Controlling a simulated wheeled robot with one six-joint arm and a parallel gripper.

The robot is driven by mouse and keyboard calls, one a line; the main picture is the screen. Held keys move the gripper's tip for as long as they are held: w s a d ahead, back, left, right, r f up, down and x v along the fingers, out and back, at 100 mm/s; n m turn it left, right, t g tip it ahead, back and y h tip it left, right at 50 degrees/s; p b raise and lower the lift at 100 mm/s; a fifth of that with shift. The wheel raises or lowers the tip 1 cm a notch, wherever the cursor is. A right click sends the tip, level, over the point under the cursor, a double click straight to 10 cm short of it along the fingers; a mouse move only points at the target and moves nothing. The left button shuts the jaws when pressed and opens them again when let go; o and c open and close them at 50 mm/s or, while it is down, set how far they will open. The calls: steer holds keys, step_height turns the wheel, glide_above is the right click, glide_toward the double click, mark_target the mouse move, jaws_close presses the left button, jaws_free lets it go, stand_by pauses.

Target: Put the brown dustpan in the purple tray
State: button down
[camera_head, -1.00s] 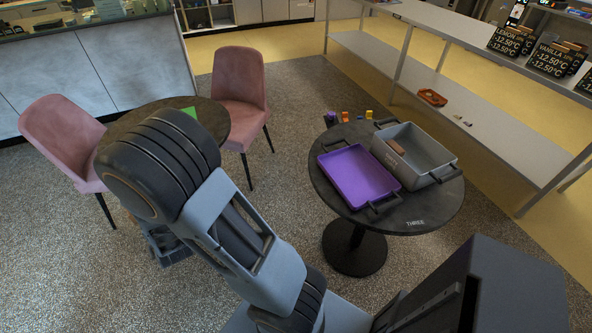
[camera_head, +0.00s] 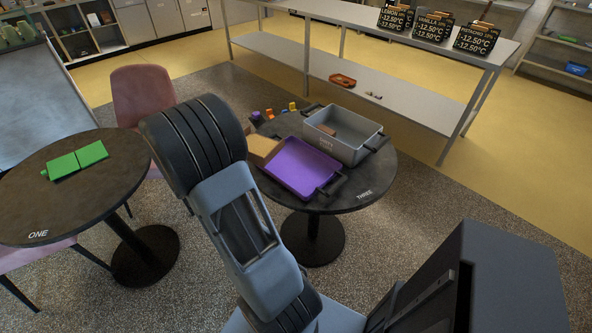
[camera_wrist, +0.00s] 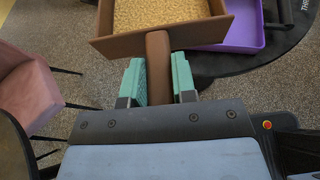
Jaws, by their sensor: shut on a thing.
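My gripper (camera_wrist: 158,80) has teal fingers and is shut on the handle of the brown dustpan (camera_wrist: 158,50) in the wrist view. The dustpan's wide pan, with a tan grainy surface showing inside its rim, points away from me. In the head view, part of the dustpan (camera_head: 264,146) shows beside my arm, at the upper left edge of the purple tray. The purple tray (camera_head: 303,167) is empty and lies on table three; part of it also shows in the wrist view (camera_wrist: 246,32), right of the dustpan. The gripper is hidden behind my arm in the head view.
A grey bin (camera_head: 347,147) with a brown item inside stands right behind the tray. Small coloured objects (camera_head: 270,113) sit at the table's back. Table one (camera_head: 72,202) with a green item (camera_head: 78,160) and a pink chair (camera_head: 142,93) are at left.

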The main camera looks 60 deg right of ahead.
mark_target(256, 159)
steer(key=s+d+m+g, duration=0.1)
steer(key=s+d+f+m+g, duration=0.1)
steer(key=s+d, duration=0.1)
steer(key=s+d+g, duration=0.1)
steer(key=s+d, duration=0.1)
steer(key=shift+f+m+y, duration=0.3)
steer(key=shift+m, duration=0.1)
steer(key=x, duration=0.7)
steer(key=shift+s+a, duration=0.1)
steer(key=shift+s, duration=0.1)
steer(key=d+f, duration=0.1)
steer(key=f, duration=0.1)
steer(key=s+d+f, duration=0.1)
steer(key=d+f, duration=0.1)
steer(key=shift+d+f+b, duration=0.2)
steer(key=shift+d+b, duration=0.1)
steer(key=shift+b, duration=0.1)
steer(key=shift+s+d+f, duration=0.2)
steer(key=shift+d+f, duration=0.25)
steer(key=shift+f, duration=0.15)
steer(key=shift+d+f, duration=0.2)
steer(key=shift+f, duration=1.55)
steer(key=c, duration=1.1)
jaws_free()
steer(key=shift+o, duration=0.9)
steer(key=shift+a, duration=0.1)
